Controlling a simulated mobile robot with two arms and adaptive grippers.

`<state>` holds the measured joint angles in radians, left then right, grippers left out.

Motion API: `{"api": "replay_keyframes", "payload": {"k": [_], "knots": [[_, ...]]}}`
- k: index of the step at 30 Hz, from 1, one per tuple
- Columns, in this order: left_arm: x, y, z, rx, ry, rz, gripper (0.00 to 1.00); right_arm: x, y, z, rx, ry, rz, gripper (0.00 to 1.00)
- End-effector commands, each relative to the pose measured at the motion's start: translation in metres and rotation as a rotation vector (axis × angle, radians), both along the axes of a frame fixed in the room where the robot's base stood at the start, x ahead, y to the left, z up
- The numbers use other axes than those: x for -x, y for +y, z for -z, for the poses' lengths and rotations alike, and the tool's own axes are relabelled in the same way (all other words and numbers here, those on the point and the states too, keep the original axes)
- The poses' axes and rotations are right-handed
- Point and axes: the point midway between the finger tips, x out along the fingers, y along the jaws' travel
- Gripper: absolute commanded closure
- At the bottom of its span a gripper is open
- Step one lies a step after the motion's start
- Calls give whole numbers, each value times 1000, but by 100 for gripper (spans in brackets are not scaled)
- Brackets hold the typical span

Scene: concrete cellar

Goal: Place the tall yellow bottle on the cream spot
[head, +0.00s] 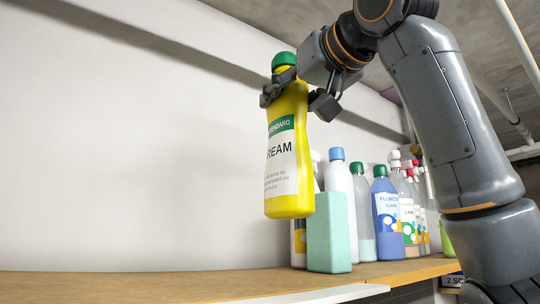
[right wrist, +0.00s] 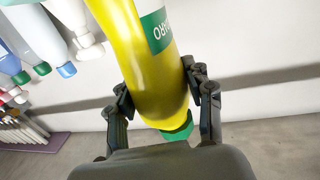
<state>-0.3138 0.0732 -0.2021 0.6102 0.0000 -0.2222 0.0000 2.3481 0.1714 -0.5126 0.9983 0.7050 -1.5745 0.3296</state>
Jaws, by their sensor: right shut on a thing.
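The tall yellow bottle (head: 289,195) has a green cap and a white and green label. It hangs nearly upright in the air above the wooden shelf (head: 140,287), cap up. My right gripper (head: 295,98) is shut on its upper part, just below the cap. In the right wrist view the bottle (right wrist: 150,60) sits between both fingers (right wrist: 160,88). A flat whitish strip (head: 315,296) lies at the shelf's front edge; I cannot tell whether it is the cream spot. My left gripper is not in view.
A mint-green block-shaped container (head: 330,232) stands on the shelf just right of and below the held bottle. Behind it stand a white bottle with a blue cap (head: 339,180), a blue bottle (head: 387,215) and several others. The shelf's left part is bare.

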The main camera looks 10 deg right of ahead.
Motion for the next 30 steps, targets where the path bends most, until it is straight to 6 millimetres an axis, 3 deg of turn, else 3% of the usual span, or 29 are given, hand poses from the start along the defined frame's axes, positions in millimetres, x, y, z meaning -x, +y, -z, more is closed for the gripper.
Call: {"api": "replay_keyframes", "payload": {"k": [3, 7, 19, 30], "knots": [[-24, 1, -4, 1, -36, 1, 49, -17, 7, 21, 2, -6, 0, 100], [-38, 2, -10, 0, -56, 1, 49, -30, 13, 38, 0, -7, 0, 100], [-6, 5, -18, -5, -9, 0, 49, -45, 19, 68, 1, -8, 1, 100], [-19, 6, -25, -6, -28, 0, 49, -44, 19, 88, -2, -9, 0, 100]]}}
